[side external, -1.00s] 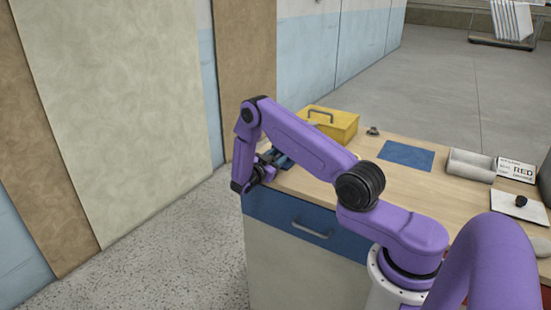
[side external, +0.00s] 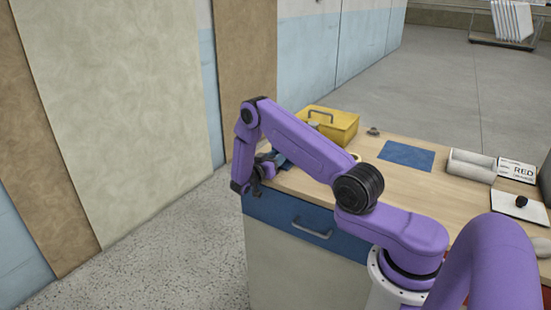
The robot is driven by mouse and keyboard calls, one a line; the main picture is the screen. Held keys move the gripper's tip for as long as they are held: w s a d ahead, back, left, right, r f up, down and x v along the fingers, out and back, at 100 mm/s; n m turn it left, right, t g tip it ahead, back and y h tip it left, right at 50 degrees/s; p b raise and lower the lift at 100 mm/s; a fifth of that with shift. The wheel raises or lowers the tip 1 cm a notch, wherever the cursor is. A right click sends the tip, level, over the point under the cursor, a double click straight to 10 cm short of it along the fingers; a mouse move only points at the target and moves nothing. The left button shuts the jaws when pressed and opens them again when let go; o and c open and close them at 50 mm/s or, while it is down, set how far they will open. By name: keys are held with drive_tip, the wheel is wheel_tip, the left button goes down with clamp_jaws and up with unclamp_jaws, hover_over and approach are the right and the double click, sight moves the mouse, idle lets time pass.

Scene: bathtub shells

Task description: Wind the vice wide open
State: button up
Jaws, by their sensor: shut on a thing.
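The blue vice (side external: 282,158) sits at the left end of the wooden workbench, mostly hidden behind my forearm. Its jaws and how wide they stand cannot be made out. My gripper (side external: 259,186) is at the bench's left front corner, beside the near side of the vice and low at the edge. It is shut on what seems to be the vice handle, which is too small and covered to see clearly.
A yellow toolbox (side external: 328,122) stands behind the vice. A blue drawer (side external: 300,222) with a handle is below the bench top. The middle of the bench is mostly clear.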

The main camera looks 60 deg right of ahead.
drive_tip(key=shift+a+n, duration=0.1)
drive_tip(key=shift+n, duration=0.4)
drive_tip(key=o, duration=0.7)
drive_tip(key=a, duration=1.7)
drive_tip(key=shift+a, duration=0.25)
drive_tip(key=shift+w, duration=0.1)
